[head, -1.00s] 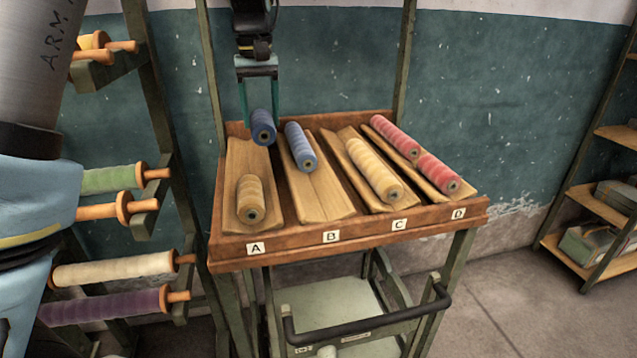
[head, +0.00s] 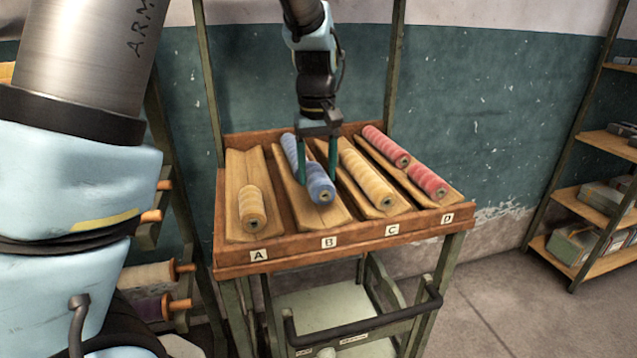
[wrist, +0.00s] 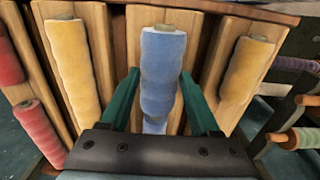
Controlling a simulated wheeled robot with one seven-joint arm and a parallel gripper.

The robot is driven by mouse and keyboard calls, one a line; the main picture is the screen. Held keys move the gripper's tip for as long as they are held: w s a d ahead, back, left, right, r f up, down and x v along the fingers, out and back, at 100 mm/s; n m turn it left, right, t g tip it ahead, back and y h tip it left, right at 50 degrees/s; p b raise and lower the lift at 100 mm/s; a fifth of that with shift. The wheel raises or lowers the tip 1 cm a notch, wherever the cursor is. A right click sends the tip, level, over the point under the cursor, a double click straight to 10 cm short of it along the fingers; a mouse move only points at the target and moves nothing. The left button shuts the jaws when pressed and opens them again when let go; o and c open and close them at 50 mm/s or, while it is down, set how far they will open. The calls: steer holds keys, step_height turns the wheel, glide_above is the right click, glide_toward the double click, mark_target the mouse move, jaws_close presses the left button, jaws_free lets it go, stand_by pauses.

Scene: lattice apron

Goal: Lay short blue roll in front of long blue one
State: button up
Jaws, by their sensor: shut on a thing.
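My gripper (head: 318,178) is over trough B (head: 335,214) with its two green fingers on either side of the short blue roll (head: 321,188). The roll also shows between the fingers in the wrist view (wrist: 163,68), lined up with the trough. I cannot tell whether it touches the trough floor. The long blue roll (head: 289,146) lies in the same trough, behind the short one and partly hidden by my gripper. In the head view the two look close end to end; any gap is hidden.
Trough A holds a tan roll (head: 252,209). Trough C holds a yellow roll (head: 367,181). Trough D holds a pink roll (head: 386,147) behind a red one (head: 428,181). The wooden rack front (head: 290,252) carries letter labels. Metal posts rise behind the rack.

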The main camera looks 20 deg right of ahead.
mark_target(316, 172)
steer(key=shift+f, duration=1.6)
steer(key=shift+f, duration=0.25)
steer(key=shift+f, duration=0.25)
steer(key=o, duration=1.5)
steer(key=shift+c, duration=0.2)
